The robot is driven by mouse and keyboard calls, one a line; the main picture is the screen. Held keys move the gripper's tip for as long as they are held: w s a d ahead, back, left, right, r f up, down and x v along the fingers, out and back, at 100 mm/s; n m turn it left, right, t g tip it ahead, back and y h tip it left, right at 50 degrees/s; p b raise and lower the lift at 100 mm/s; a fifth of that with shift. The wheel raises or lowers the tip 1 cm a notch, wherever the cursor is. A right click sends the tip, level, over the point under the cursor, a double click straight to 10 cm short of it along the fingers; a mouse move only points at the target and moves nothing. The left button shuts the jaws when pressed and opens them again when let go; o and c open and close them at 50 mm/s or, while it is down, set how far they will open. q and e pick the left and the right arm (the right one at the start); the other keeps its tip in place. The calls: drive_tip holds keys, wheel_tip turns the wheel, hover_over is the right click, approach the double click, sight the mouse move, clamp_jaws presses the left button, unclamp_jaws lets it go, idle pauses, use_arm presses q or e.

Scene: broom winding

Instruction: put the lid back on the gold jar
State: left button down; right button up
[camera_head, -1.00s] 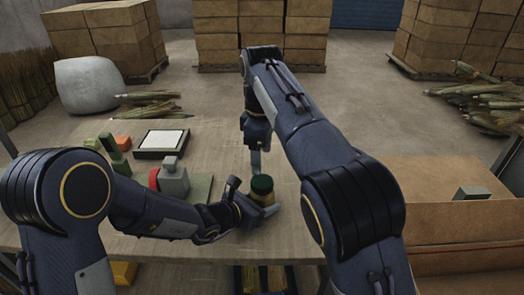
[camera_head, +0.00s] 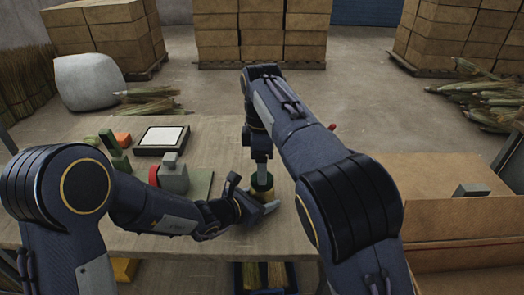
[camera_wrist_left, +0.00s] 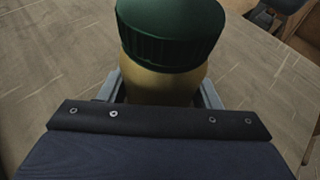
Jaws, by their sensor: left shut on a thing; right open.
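The gold jar (camera_head: 264,195) stands on the table, and its gold body also shows in the left wrist view (camera_wrist_left: 165,86). The dark green lid (camera_wrist_left: 170,32) sits over the jar's mouth in that view; whether it is fully seated I cannot tell. My left gripper (camera_head: 256,198) is shut around the jar's body from the left. My right gripper (camera_head: 262,173) is open and points down right over the jar's top, hiding part of the lid in the head view. Whether its fingers touch the lid is not clear.
A grey device with a red disc (camera_head: 172,176) stands left of the jar on a green mat. A black-framed white pad (camera_head: 162,138) lies behind it. An open cardboard box (camera_head: 440,210) is at the right. The table behind the jar's left side is clear.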

sight(262, 192)
drive_tip(key=shift+f, duration=1.8)
drive_tip(key=c, duration=1)
drive_tip(key=m, duration=0.5)
drive_tip(key=shift+m, duration=0.3)
drive_tip(key=m, duration=0.9)
drive_tip(key=shift+m, duration=0.4)
drive_tip(key=m, duration=0.6)
drive_tip(key=o, duration=1.2)
drive_tip(key=shift+c, duration=0.2)
